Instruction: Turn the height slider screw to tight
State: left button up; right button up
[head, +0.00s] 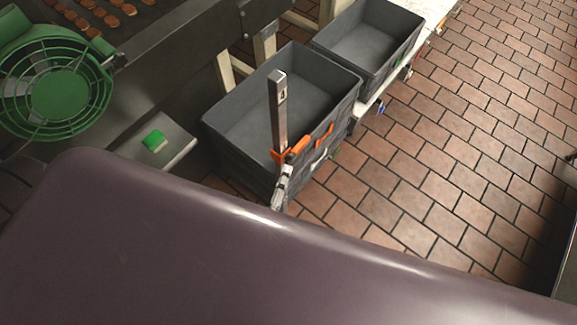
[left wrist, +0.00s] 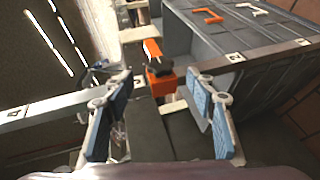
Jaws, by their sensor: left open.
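The height slider is an orange clamp (head: 291,150) on an upright grey metal post (head: 279,112) beside a grey crate. In the left wrist view the orange piece (left wrist: 160,82) with a dark part shows between and beyond my fingers. I cannot make out the screw itself clearly or how tight it is. My left gripper (head: 281,186) is just below the orange clamp in the head view, partly hidden by a dark purple surface. In the left wrist view its blue-padded fingers (left wrist: 160,100) are apart, with nothing seen gripped between them. My right gripper is not in view.
Grey crates stand behind the post (head: 232,112) and further back (head: 368,38). A green fan (head: 62,90) and a green button (head: 154,140) are at the left, near a dark conveyor with brown pieces. Open brick-tiled floor (head: 440,160) lies to the right.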

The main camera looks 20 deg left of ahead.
pick_arm(q)
jog(key=shift+v, duration=1.7)
jog(key=s+f+m+g+h+b, duration=0.25)
jog(key=f+m, duration=0.35)
jog(key=f, duration=0.5)
jog(key=s+f+m+g+h+b, duration=0.1)
jog(key=s+f+m+g, duration=0.3)
jog(key=f, duration=0.8)
jog(key=s+a+f+m+g+y+b, duration=0.1)
jog(key=s+a+f+m+g, duration=0.2)
jog(key=s+a+f+m, duration=0.2)
jog(key=s+a+f+m+g+y+b, duration=0.1)
jog(key=s+a+f+m+g, duration=0.3)
jog(key=s+f, duration=0.8)
jog(key=s+a, duration=0.1)
jog(key=s, duration=0.1)
jog(key=shift+s+a+f+m+y, duration=0.25)
jog(key=shift+s+f+m+y, duration=0.05)
jog(key=shift+s+m+y, duration=0.1)
